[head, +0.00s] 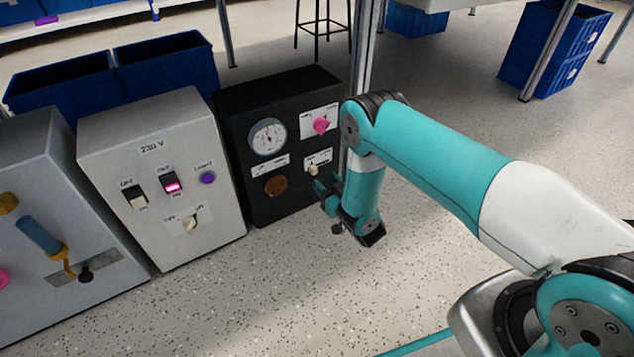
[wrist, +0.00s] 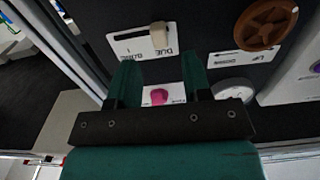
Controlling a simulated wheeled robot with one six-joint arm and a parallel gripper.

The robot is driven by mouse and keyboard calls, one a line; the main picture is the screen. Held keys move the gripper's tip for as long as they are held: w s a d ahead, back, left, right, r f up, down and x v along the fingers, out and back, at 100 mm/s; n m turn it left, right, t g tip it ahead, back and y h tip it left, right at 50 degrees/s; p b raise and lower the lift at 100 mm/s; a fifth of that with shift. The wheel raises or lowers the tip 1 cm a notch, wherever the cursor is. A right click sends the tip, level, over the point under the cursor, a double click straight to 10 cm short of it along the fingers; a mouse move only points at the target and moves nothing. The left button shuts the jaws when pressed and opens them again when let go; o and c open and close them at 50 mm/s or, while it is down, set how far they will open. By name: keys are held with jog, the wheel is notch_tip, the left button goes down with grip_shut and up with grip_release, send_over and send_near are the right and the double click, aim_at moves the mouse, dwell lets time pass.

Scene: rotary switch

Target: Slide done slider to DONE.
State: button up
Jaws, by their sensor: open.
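The done slider has a beige knob (wrist: 159,36) on a white label plate (wrist: 132,44) in the wrist view. The knob sits at the DUE end, and the DONE lettering is on the left of the plate there. The slider plate also shows on the black panel in the head view (head: 318,160), with its knob (head: 313,170) low on it. My gripper (wrist: 158,62) is open and empty. Its two teal fingers point toward the slider, with the knob beyond their tips and apart from them. In the head view my gripper (head: 322,192) is just in front of the panel's right side.
The black panel (head: 238,200) also carries a gauge (head: 268,137), a pink knob (head: 321,125) and a brown round knob (head: 276,186). A grey 230 V box (head: 160,240) stands to its left. A metal post (head: 362,60) rises at its right. The floor in front is clear.

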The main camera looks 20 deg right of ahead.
aim_at(315, 171)
jog(key=b+x, duration=0.1)
jog(key=x, duration=0.1)
jog(key=b+x, duration=0.1)
jog(key=shift+w+a+f+b, duration=0.1)
jog(key=shift+w+f+b, duration=0.2)
jog(key=shift+w, duration=0.1)
jog(key=shift+w+a+r+b, duration=0.1)
jog(key=shift+w+r+b, duration=0.2)
jog(key=shift+w+b, duration=0.15)
